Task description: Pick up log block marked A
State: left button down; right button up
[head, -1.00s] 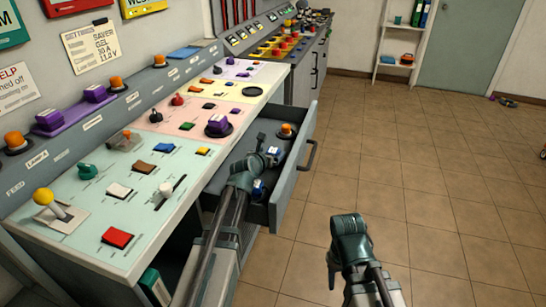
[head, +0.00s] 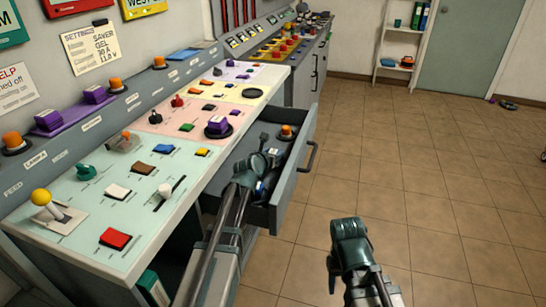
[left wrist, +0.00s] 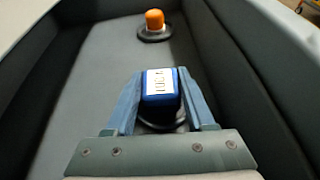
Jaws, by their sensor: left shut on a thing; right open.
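A blue block with a white label (left wrist: 161,87) stands in the open drawer, on a dark round base. The label's writing is too small to read, so I cannot tell if it is marked A. My left gripper (left wrist: 163,100) has its two fingers on either side of the block and is shut on it. In the head view my left gripper (head: 262,170) reaches down into the drawer (head: 284,190) and largely hides the block. My right gripper (head: 350,238) is open and empty over the floor to the right of the drawer.
An orange-topped piece on a dark round base (left wrist: 154,25) stands farther back in the drawer; its orange top also shows in the head view (head: 287,131). The drawer walls are close around my left gripper. The control desk (head: 130,185) lies left.

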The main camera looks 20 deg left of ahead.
aim_at(273, 152)
pick_arm(q)
notch_tip(273, 152, up, 10)
jog(key=p, duration=1)
jog(key=shift+r, duration=0.2)
